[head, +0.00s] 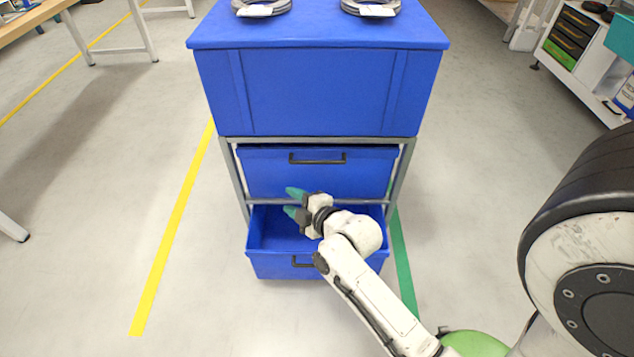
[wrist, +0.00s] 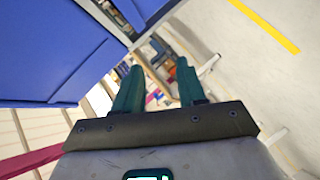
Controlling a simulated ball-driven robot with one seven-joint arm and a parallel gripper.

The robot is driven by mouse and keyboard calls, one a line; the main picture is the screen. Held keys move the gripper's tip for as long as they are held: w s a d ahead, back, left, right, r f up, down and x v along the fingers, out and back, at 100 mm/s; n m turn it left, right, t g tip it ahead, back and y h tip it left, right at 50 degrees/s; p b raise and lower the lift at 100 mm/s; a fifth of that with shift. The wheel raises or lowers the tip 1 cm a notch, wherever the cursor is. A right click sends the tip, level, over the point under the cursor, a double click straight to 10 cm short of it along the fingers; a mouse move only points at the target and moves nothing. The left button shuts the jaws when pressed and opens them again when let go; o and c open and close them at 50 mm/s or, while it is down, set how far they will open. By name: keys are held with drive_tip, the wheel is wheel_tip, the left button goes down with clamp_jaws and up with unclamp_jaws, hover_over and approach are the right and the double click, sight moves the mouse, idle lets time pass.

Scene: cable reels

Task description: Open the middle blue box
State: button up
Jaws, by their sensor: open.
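The middle blue box (head: 320,177) is a drawer with a dark handle (head: 317,158) on its front, sitting in a grey metal frame under a large blue top box (head: 315,92). Its front looks flush with the frame. My gripper (head: 290,202) is open and empty, its green fingers pointing left, low in front of the middle box and below its handle. In the wrist view the two fingers (wrist: 158,82) are spread apart with nothing between them. A blue surface (wrist: 50,50) fills the upper left there; which box it belongs to I cannot tell.
The lower blue box (head: 268,262) is pulled out and looks empty inside, with my arm passing over it. Two cable reels (head: 262,7) lie on the top box. A workbench (head: 40,18) stands at the left and a cabinet (head: 580,50) at the right. The floor at left is clear.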

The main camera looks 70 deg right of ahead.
drive_tip(key=s+d+f+n+t+h+b, duration=0.1)
drive_tip(key=d+f+h+b, duration=0.2)
drive_tip(key=d+f+b, duration=0.2)
drive_tip(key=n+h+b, duration=0.1)
drive_tip(key=h+b, duration=0.5)
approach(318, 161)
drive_tip(key=x, duration=1)
drive_tip(key=shift+f, duration=0.4)
drive_tip(key=shift+c, duration=0.3)
clamp_jaws()
